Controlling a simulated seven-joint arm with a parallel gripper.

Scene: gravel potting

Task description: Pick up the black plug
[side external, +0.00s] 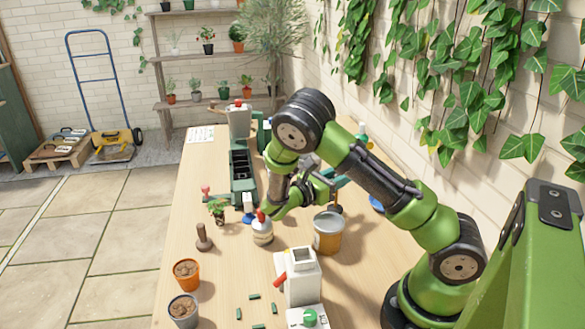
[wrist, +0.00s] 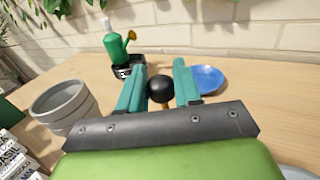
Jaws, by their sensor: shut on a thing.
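The black plug (wrist: 160,88) is a round, dark knob with a tan stem partly showing below it. In the wrist view it sits between the two teal fingers of my gripper (wrist: 160,84), which is shut on it. In the side view, my gripper (side external: 328,184) is over the table behind the grey can, partly hidden by my own arm. A dark knob with a brown stem, apparently the plug (side external: 337,209), shows just below the fingers. Whether it touches the table is unclear.
A blue plate (wrist: 208,79) lies to the right in the wrist view. A green bottle (wrist: 116,49) stands beyond the fingers.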

